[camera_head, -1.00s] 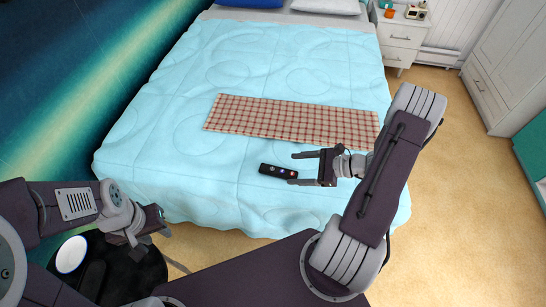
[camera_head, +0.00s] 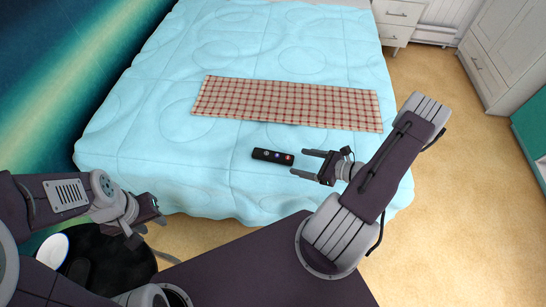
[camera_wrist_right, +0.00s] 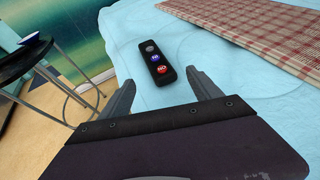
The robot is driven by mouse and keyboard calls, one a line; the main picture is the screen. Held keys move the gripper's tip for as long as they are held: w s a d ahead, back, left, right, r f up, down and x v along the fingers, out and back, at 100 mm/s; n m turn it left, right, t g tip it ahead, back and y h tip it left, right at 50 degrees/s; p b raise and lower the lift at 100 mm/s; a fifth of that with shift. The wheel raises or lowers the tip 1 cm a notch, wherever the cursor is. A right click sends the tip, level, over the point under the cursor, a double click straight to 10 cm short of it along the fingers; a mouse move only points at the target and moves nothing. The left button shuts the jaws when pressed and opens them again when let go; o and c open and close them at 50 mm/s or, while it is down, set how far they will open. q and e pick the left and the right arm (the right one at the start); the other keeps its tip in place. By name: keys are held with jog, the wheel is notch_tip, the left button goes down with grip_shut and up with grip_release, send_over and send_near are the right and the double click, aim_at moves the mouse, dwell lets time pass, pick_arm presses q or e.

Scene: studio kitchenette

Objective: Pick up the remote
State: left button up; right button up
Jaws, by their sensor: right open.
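The black remote (camera_head: 272,156) lies flat on the light blue bedspread near the bed's front part. It has several round buttons, among them blue and red ones. In the right wrist view the remote (camera_wrist_right: 157,62) lies beyond the fingertips, roughly between their lines. My right gripper (camera_head: 298,163) is open and empty, just to the right of the remote, with its fingers pointing left at it and a small gap between. My left gripper (camera_head: 148,227) hangs at the lower left, off the bed's front edge and far from the remote; its jaws are too unclear to read.
A red checked runner (camera_head: 290,103) lies across the bed (camera_head: 220,146) behind the remote. A round dark table (camera_head: 110,262) with a white-topped object stands at the lower left. A white nightstand (camera_head: 400,20) and cabinet stand at the upper right. The bedspread around the remote is clear.

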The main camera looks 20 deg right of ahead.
aim_at(287, 157)
jog(key=b+x, duration=0.1)
jog(key=x, duration=0.4)
jog(key=shift+w+d, duration=0.1)
jog(key=shift+w, duration=0.1)
jog(key=shift+r, duration=0.1)
jog(key=shift+c, duration=0.5)
grip_shut()
jog(key=shift+r, duration=0.15)
jog(key=shift+r, duration=0.35)
jog(key=r, duration=0.1)
jog(key=r+p, duration=0.1)
jog(key=r, duration=0.2)
jog(key=shift+s+d+p, duration=0.35)
jog(key=shift+s+p, duration=0.05)
jog(key=a+r+p+v, duration=0.1)
jog(key=p+v, duration=0.1)
jog(key=v, duration=1)
jog(key=shift+r, duration=0.15)
